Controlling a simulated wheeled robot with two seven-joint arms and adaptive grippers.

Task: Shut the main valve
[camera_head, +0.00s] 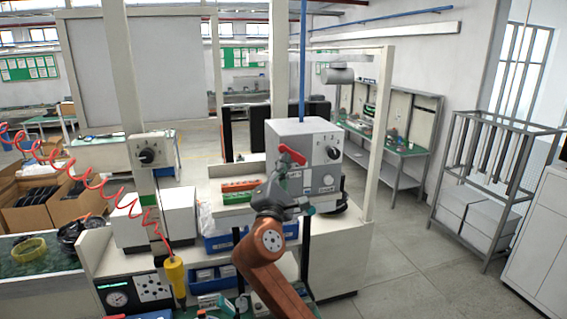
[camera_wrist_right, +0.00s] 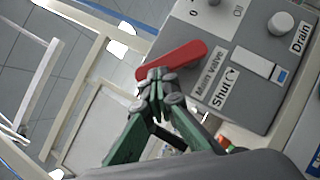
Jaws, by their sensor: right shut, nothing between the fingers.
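The main valve's red lever (camera_head: 291,154) is on the front of a grey box (camera_head: 290,131). In the right wrist view the red lever (camera_wrist_right: 185,56) lies slanted beside the printed label "Main Valve Shut" (camera_wrist_right: 215,80), which has a curved arrow. My right gripper (camera_wrist_right: 156,76) is shut and empty, with its green fingers' tips at the lever's lower-left end. They overlap it in the picture; I cannot tell if they touch. In the head view my right gripper (camera_head: 284,172) is just below the lever, partly hidden by my wrist. My left gripper is not in view.
The box also carries a dark selector knob (camera_head: 333,152) and, in the wrist view, a round drain knob (camera_wrist_right: 281,23). A yellow screwdriver-like tool (camera_head: 176,275) hangs from a red coiled cord at left. A pale post (camera_head: 378,135) stands right of the box.

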